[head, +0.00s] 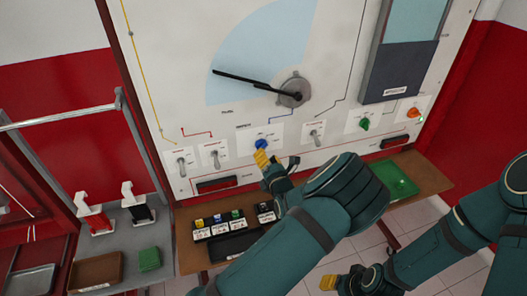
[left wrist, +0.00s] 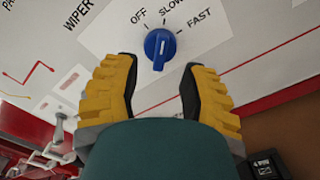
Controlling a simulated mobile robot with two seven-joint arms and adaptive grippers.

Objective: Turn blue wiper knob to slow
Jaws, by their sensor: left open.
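The blue wiper knob (left wrist: 160,45) is on the white panel in the left wrist view, under the labels OFF, SLOW and FAST. Its pale pointer line tilts up and slightly right, roughly toward the SLOW mark; I cannot tell the exact setting. In the head view the knob (head: 261,144) shows just above my left gripper (head: 264,160). My left gripper is open, its yellow-and-black fingers (left wrist: 160,66) on either side of the knob's lower part; contact is not visible. My right gripper (head: 336,280) is low at the bottom, away from the panel; its jaws are unclear.
Toggle switches (head: 216,154) are left of the knob. Another switch (head: 314,133), a green knob (head: 364,123) and an orange knob (head: 413,114) are right. Below, a brown shelf (head: 190,259) holds small labelled blocks (head: 219,226) and a green tray (head: 394,181).

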